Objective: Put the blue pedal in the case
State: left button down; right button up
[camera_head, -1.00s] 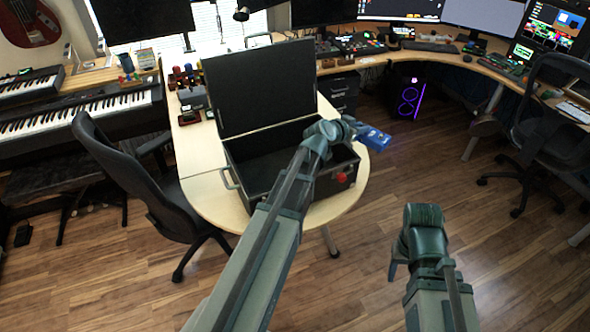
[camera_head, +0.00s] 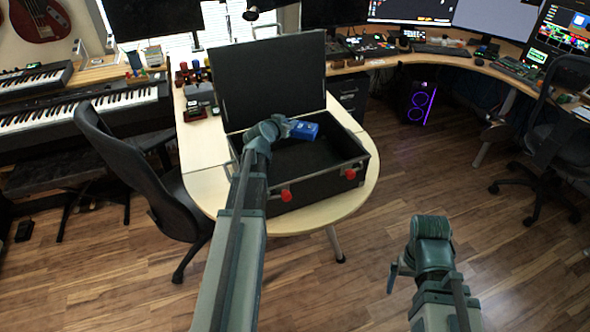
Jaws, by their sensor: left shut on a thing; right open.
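The black case (camera_head: 325,190) stands open on the rounded end of the wooden table, its lid (camera_head: 262,82) raised at the back. Two red latches show on its front. My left gripper (camera_head: 290,128) is shut on the blue pedal (camera_head: 305,130) and holds it over the case's opening, near the lid side. The wrist hides part of the grip and the case's left inside. My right gripper (camera_head: 395,272) is low at the right, over the floor, open and empty, and partly hidden by its own arm.
A black office chair (camera_head: 135,185) stands close to the table's left side. Several small pedals and boxes (camera_head: 195,90) sit on the table (camera_head: 200,155) left of the lid. Another chair (camera_head: 550,140) is at the far right. The floor between is clear.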

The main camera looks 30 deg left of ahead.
pick_arm(q)
jog(key=shift+f+b, duration=3.1)
jog(key=shift+f, duration=0.1)
notch_tip(320, 180, down, 4)
jog(key=b, duration=0.3)
jog(key=shift+r+b, duration=0.25)
jog(key=shift+b, duration=0.1)
jog(key=shift+f+b, duration=0.65)
jog(key=c, duration=0.7)
grip_release()
jog(key=shift+c, duration=0.2)
jog(key=shift+r, duration=0.1)
